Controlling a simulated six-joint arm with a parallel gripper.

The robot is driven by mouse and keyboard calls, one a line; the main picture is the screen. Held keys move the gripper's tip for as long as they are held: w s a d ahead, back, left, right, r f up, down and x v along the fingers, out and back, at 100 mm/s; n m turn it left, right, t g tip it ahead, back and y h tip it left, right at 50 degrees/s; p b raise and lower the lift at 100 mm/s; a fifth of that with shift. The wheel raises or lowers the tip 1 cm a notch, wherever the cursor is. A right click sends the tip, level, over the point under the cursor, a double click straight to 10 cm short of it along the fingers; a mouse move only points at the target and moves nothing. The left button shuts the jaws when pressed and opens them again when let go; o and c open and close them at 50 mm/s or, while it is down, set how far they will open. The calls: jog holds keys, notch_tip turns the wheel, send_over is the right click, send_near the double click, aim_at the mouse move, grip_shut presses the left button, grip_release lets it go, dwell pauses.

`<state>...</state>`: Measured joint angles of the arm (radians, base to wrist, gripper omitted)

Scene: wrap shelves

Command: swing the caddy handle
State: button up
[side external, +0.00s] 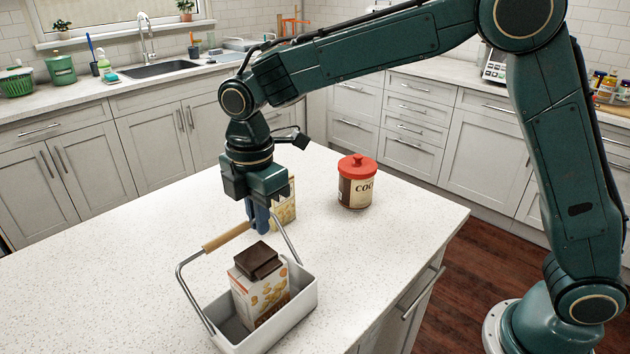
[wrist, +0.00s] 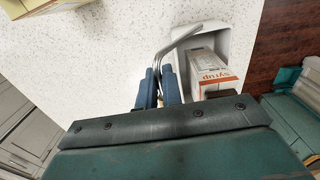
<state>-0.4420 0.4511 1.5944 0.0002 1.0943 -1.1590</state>
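The caddy (side external: 305,292) is a light grey open tray on the counter, its near-right part also showing in the wrist view (wrist: 243,45). Its handle has metal side arms and a wooden grip (side external: 226,237). The handle is raised and leans toward the back left of the caddy. My gripper (side external: 262,220) points down with its blue fingers at the right end of the wooden grip. In the wrist view, the fingers (wrist: 158,88) are close together with the metal handle arm (wrist: 178,44) running between them. The fingers hide part of the grip.
A carton (side external: 262,296) with a dark brown top stands in the caddy; its side reads syrup in the wrist view. A cream box (side external: 285,208) stands behind my gripper, and a red-lidded cocoa canister (side external: 357,185) stands to the right. The counter's left side is clear.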

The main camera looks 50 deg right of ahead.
jog(key=shift+s+r, duration=0.5)
jog(key=shift+s, duration=0.35)
jog(key=shift+s+r, duration=0.15)
jog(key=shift+s, duration=0.25)
jog(key=shift+s+r, duration=0.25)
jog(key=shift+s, duration=0.3)
jog(key=shift+s+r, duration=0.2)
jog(key=shift+s, duration=0.3)
jog(key=shift+s, duration=0.3)
jog(key=shift+s+d+r, duration=0.1)
jog(key=shift+s, duration=0.7)
